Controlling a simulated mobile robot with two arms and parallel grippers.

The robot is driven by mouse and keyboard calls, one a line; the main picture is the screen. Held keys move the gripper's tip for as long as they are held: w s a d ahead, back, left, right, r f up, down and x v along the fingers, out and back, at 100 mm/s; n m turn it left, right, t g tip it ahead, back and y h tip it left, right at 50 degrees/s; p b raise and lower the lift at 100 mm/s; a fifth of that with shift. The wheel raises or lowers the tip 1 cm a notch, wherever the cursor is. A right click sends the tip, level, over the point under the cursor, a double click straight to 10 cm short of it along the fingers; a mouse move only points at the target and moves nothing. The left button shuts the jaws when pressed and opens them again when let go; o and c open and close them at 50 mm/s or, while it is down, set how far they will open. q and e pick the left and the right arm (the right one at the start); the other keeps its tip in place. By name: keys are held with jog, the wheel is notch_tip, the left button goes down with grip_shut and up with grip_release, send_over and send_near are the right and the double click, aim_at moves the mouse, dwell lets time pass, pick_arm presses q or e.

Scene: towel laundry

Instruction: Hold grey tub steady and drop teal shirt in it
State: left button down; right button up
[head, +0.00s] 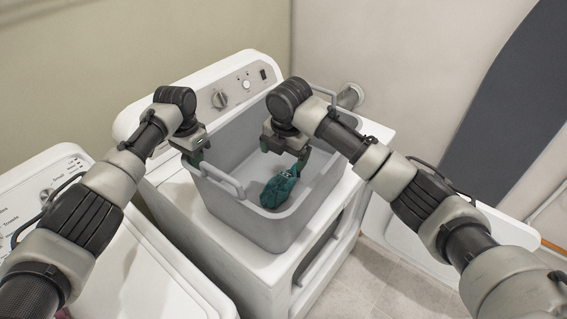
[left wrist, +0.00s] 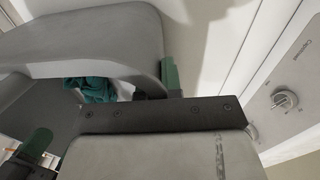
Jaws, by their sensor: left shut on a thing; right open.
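The grey tub (head: 285,228) stands upright on top of a white dryer-like machine. The teal shirt (head: 279,188) lies crumpled inside it, near the front wall, and shows partly in the left wrist view (left wrist: 92,89). My left gripper (head: 195,156) is at the tub's left rim, by the near handle (head: 222,182), and is shut on the tub. My right gripper (head: 284,155) is open inside the tub, just above the shirt. Whether its fingertips touch the shirt is not clear.
The white machine (head: 256,262) under the tub has a control panel with a knob (head: 219,99) behind. Another white appliance (head: 150,280) stands at the left. Tiled floor shows at the lower right.

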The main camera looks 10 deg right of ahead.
dwell(0.3)
pick_arm(q)
jog(key=c, duration=1.2)
grip_release()
jog(key=shift+r, duration=0.1)
jog(key=r, duration=1.2)
jog(key=shift+w+a, duration=0.2)
jog(key=shift+w, duration=0.05)
